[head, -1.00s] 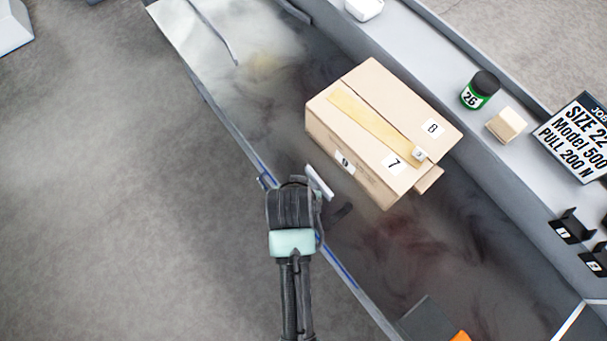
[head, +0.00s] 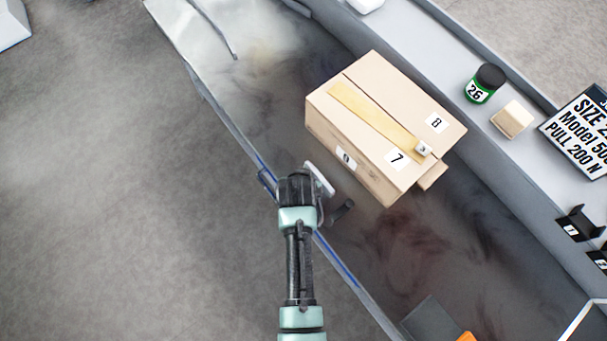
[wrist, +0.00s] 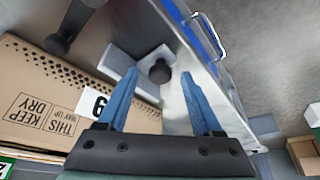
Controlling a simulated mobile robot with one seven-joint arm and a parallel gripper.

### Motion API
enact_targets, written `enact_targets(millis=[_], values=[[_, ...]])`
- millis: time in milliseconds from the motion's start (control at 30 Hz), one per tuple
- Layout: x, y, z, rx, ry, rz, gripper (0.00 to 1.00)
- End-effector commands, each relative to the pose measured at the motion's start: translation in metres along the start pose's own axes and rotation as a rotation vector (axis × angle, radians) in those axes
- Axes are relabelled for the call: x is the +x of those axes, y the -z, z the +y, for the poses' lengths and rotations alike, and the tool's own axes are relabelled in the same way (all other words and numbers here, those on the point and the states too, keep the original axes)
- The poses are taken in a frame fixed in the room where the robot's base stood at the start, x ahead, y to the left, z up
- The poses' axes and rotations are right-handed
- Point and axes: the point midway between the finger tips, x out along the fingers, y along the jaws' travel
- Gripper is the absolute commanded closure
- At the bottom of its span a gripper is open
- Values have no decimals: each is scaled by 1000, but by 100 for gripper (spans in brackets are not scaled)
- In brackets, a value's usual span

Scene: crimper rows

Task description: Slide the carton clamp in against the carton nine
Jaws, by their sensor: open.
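A brown carton (head: 375,130) with labels 7, 8 and 9 stands on the dark bench. Its side with label 9 (head: 346,158) faces my gripper (head: 297,182); the carton also fills the left of the wrist view (wrist: 45,100). The carton clamp shows as a pale plate (head: 319,178) between my gripper and the carton, with a gap to the carton in the head view. In the wrist view the clamp plate (wrist: 122,60) carries a dark round knob (wrist: 159,71). My open blue fingers (wrist: 160,76) lie either side of that knob in the picture; whether they touch it is unclear.
A blue-striped edge (head: 342,265) runs along the bench's near side, with a handle (wrist: 210,35) on it. A green jar (head: 484,83), a small wooden block (head: 512,119), a sign (head: 580,132) and black brackets (head: 578,223) stand on the back ledge. A dark piece (head: 342,210) lies near the clamp.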

Motion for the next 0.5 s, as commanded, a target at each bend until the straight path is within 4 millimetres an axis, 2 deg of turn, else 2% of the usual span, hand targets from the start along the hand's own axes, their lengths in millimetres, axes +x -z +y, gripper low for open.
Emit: enact_targets(millis=[67,400,500], values=[[0,0,0,0,0,0,37],[0,0,0,0,0,0,98],[0,0,0,0,0,0,100]])
